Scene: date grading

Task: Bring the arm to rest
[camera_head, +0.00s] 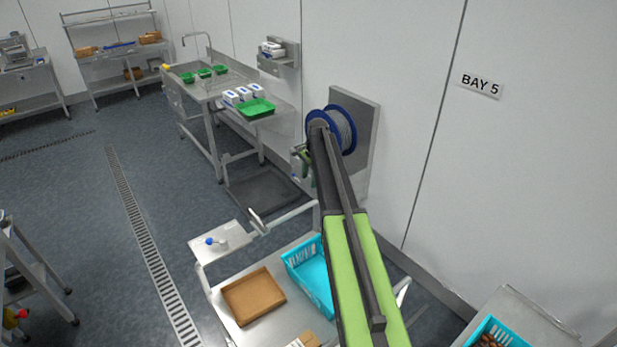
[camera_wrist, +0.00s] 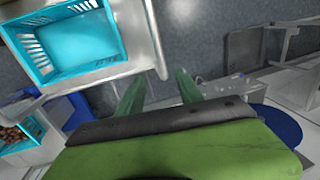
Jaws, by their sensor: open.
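My arm, with dark and lime-green links, reaches up and away from the bottom of the head view. My gripper (camera_head: 304,162) shows small near the arm's far end, in front of the grey wall panel. In the wrist view its two green fingers stand apart, and my gripper (camera_wrist: 160,88) is open with nothing between the fingertips. Dark floor shows beyond them. The rest of the gripper is hidden behind my own wrist link.
A cart with a blue basket (camera_head: 309,277) and a brown tray (camera_head: 253,296) stands below the arm. A blue-rimmed hose reel (camera_head: 345,132) is on the wall. A sink table with a green tray (camera_head: 257,108) stands beyond. Open floor (camera_head: 90,200) lies left.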

